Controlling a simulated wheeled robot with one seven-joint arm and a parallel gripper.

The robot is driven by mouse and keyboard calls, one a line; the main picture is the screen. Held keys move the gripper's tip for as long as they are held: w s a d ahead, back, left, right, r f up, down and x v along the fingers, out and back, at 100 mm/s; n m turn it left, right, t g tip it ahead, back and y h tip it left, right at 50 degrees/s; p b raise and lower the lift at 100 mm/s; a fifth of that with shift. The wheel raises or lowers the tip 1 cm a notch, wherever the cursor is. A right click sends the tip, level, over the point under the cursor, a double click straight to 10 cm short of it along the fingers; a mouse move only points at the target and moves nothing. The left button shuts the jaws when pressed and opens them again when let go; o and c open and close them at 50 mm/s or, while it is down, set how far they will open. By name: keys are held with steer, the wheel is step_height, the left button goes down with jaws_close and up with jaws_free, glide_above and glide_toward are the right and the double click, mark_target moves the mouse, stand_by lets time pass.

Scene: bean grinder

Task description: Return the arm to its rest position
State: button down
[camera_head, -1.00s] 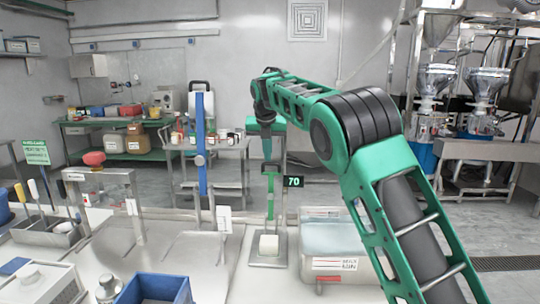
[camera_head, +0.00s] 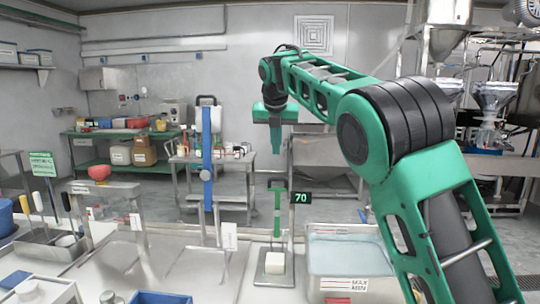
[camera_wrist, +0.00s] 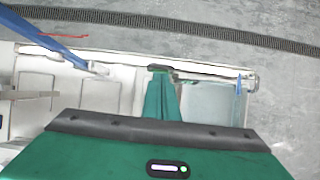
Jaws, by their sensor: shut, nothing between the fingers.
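My green arm reaches up from the lower right in the head view and bends over the worktable. My gripper (camera_head: 275,148) hangs down from its end, shut and empty, above the table's far edge. In the wrist view the shut fingers (camera_wrist: 162,95) point down over the table, apart from anything.
A clear bin (camera_head: 350,250) stands right of the scale. A blue post (camera_head: 207,155) rises to the left. A blue tray (camera_head: 160,298) and a tool holder (camera_head: 48,245) are at the front left.

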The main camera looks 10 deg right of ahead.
steer(key=s+d+f+m+g, duration=0.1)
steer(key=s+d+f+m, duration=0.3)
steer(key=s+d+m, duration=0.75)
steer(key=s+d+f+m+g, duration=0.2)
steer(key=s+d+f+m, duration=0.2)
steer(key=s+d+m, duration=0.75)
steer(key=s+d+f+m+g, duration=0.1)
steer(key=s+f+m, duration=0.4)
steer(key=s, duration=0.5)
steer(key=s+d+f+m, duration=0.3)
steer(key=s+f+m, duration=0.3)
steer(key=s, duration=0.5)
steer(key=s+d+f+m+g+y, duration=0.1)
steer(key=s+f+m, duration=0.4)
steer(key=s, duration=0.5)
steer(key=shift+s+d+f+m+g, duration=0.3)
steer(key=shift+s+d+f+m, duration=0.1)
steer(key=shift+d+f, duration=0.25)
steer(key=shift+w+f, duration=0.25)
steer(key=shift+w, duration=0.45)
